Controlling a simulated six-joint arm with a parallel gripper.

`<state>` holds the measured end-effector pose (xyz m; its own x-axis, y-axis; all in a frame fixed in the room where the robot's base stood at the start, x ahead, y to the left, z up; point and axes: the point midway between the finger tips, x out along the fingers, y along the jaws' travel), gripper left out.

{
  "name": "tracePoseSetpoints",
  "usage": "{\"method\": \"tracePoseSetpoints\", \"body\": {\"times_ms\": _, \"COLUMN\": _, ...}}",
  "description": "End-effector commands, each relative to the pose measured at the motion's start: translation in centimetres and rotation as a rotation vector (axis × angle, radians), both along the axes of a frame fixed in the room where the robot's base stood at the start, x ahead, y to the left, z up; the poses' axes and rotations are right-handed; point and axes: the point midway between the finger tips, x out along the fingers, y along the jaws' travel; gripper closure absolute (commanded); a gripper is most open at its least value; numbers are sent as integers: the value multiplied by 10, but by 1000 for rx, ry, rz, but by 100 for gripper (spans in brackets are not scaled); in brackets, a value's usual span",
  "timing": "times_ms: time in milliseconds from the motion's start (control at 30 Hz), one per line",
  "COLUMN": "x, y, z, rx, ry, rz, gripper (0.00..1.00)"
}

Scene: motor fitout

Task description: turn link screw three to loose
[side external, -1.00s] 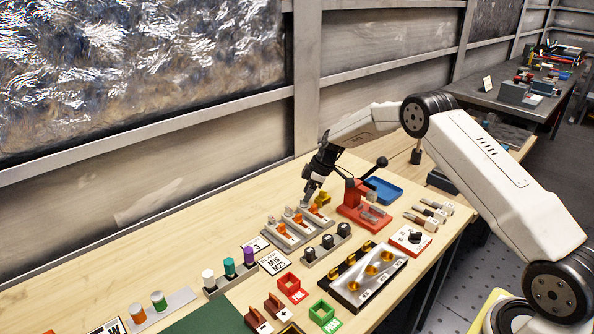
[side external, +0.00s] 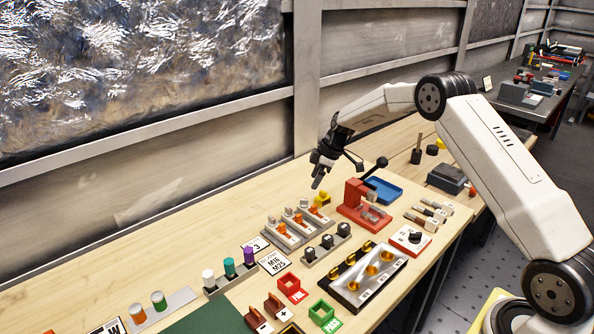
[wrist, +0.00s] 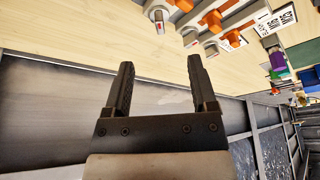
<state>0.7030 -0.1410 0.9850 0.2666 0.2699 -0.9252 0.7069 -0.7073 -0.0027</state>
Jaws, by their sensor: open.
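A row of three grey link blocks with orange pieces stands mid-bench, one block (side external: 281,236) nearest the camera and one at the far end (side external: 318,216). In the wrist view, orange pieces (wrist: 212,19) and pale round ends with a thin red ring (wrist: 157,13) show along the top. I cannot read which screw is number three, nor how far any is turned. My gripper (side external: 317,183) is in the air above and beyond the far end of the row, touching nothing. In the wrist view its two dark fingers (wrist: 158,68) stand apart with nothing between them.
A red lever press (side external: 352,204) and a blue tray (side external: 384,189) stand right of the row. A strip of black knobs (side external: 327,241) and a terminal block with brass posts (side external: 352,285) lie in front. A small yellow part (side external: 323,198) sits behind. Bench towards the wall is clear.

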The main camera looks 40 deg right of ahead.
Motion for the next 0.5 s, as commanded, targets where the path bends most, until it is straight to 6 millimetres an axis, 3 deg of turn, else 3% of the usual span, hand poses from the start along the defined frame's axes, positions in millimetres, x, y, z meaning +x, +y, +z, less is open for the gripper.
{"method": "tracePoseSetpoints", "body": {"times_ms": 267, "x": -2, "y": 4, "z": -3, "rx": -14, "ry": 52, "rz": -111, "gripper": 26}}
{"method": "tracePoseSetpoints", "body": {"times_ms": 500, "x": -6, "y": 10, "z": -7, "rx": -43, "ry": 125, "rz": -321, "gripper": 26}}
